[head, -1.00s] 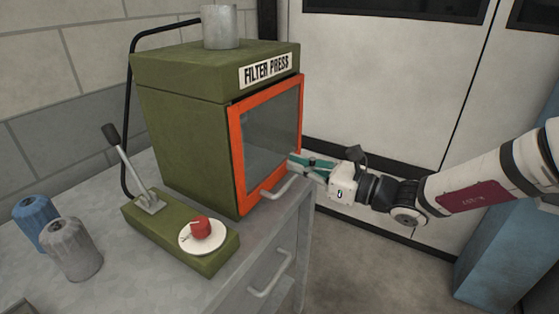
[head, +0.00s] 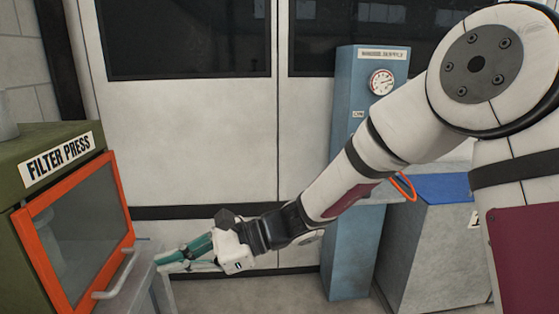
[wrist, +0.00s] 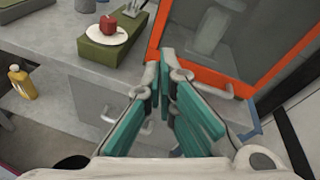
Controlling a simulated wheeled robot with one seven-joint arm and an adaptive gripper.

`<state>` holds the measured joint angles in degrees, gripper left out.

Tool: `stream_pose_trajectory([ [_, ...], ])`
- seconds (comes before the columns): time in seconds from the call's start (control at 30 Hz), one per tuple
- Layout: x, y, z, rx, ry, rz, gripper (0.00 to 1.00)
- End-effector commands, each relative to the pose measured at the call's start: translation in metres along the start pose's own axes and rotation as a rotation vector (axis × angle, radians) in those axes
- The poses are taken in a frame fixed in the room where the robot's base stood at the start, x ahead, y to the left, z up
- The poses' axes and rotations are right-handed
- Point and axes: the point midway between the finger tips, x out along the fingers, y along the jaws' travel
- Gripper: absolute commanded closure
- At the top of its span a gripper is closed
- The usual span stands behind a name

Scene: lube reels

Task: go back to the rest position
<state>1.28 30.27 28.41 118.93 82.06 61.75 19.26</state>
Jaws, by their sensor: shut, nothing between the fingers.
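My gripper (head: 160,262) is shut and empty. In the head view it is just right of the filter press (head: 55,160), near the door handle and the bench edge. In the wrist view my gripper (wrist: 163,62) shows its teal fingers closed together, in front of the orange door frame (wrist: 195,72). The press door is shut, with a dark glass pane. I cannot tell whether the fingertips touch anything. My arm reaches in from the right of the head view.
A blue supply column (head: 350,220) with a gauge and a grey cabinet (head: 440,250) stand at the right. Pale double doors (head: 200,130) are behind. Floor between bench and column is clear.

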Motion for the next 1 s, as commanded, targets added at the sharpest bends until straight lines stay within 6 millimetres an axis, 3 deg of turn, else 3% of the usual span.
stream_pose_trajectory([
  [0.03, -0.012, 0.013, 0.009, -0.079, 0.062, 0.037, 1.00],
  [0.27, -0.072, 0.070, 0.023, -0.384, 0.328, 0.218, 1.00],
  [0.5, -0.148, 0.123, 0.037, -0.651, 0.607, 0.399, 1.00],
  [1.0, -0.307, 0.231, 0.074, -1.018, 1.144, 0.761, 1.00],
])
